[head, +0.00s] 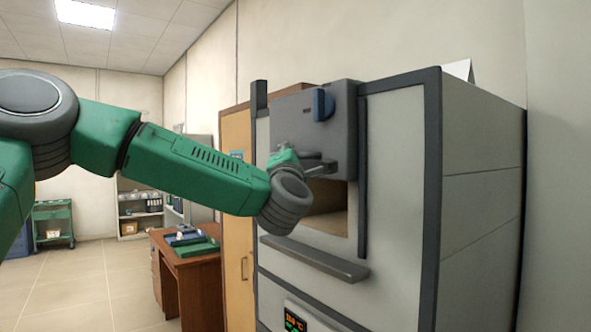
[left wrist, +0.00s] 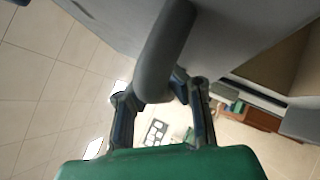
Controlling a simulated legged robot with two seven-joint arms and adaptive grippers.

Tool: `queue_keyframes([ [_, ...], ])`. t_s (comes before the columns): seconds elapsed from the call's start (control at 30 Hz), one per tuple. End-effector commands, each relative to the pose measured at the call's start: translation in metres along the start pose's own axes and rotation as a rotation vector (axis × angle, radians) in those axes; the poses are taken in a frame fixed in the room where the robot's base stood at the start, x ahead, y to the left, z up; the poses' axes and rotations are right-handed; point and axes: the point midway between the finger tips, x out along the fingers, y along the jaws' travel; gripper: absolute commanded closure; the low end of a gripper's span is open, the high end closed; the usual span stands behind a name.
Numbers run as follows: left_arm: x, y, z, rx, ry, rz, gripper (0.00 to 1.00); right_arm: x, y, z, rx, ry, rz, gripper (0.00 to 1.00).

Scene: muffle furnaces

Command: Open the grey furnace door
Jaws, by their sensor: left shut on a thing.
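The grey furnace (head: 395,190) stands at the right of the head view. Its grey door (head: 290,108) is raised at the top of the front, and the chamber opening (head: 327,212) shows below it. My left gripper (head: 312,166) is at the door's lower part, shut on the door handle. In the left wrist view the thick grey handle (left wrist: 165,45) passes between the two fingers of my left gripper (left wrist: 160,97). My wrist hides part of the door and opening in the head view. My right gripper is in neither view.
A ledge (head: 313,259) juts out below the opening, above a lit temperature display (head: 295,319). A wooden cabinet (head: 238,190) stands just left of the furnace. A brown desk (head: 190,265) with trays stands farther left, with open floor (head: 85,285) beyond.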

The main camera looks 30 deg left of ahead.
Motion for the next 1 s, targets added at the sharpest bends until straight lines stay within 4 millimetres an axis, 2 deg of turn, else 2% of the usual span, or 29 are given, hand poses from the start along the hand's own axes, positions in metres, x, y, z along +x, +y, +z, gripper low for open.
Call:
queue_keyframes([
  [0.27, 0.001, 0.004, -0.002, -0.003, 0.008, 0.010, 1.00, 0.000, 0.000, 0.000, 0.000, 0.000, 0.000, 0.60],
  [0.37, 0.001, 0.004, -0.002, -0.003, 0.007, 0.009, 0.68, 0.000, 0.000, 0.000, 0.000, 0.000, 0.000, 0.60],
  [0.4, 0.001, 0.004, -0.002, -0.002, 0.007, 0.008, 0.64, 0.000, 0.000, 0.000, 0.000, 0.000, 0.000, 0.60],
  [0.83, 0.004, -0.004, 0.001, 0.001, 0.003, 0.000, 0.64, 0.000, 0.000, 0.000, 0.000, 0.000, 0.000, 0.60],
  [1.0, -0.008, -0.004, 0.001, 0.001, 0.001, -0.003, 0.64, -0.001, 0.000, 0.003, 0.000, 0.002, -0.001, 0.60],
])
